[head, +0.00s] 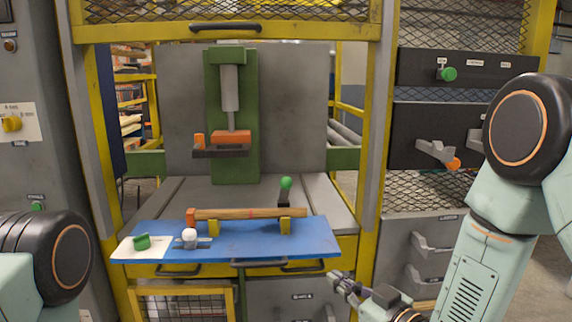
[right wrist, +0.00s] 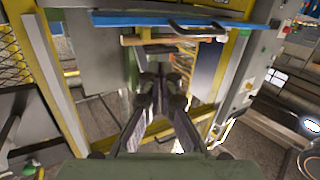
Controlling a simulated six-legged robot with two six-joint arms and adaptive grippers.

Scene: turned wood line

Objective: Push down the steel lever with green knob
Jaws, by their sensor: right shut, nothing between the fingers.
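A green ball knob (head: 286,184) tops a short upright lever (head: 284,198) at the back right of the blue board, behind a turned wood piece. Another green knob (head: 449,73) sits on the dark panel at upper right, beside a small steel fitting. My right gripper (head: 338,283) is below and right of the blue board's front corner, apart from both knobs. In the right wrist view its fingers (right wrist: 160,88) are together with nothing between them. My left gripper is outside the head view; only part of my left arm shows.
The blue board (head: 317,240) carries the wood piece (head: 250,213) on yellow supports, a white ball (head: 190,237) and a green knob (head: 141,242). Yellow posts (head: 380,140) frame the opening. A grey lever with an orange knob (head: 453,162) juts from the right panel.

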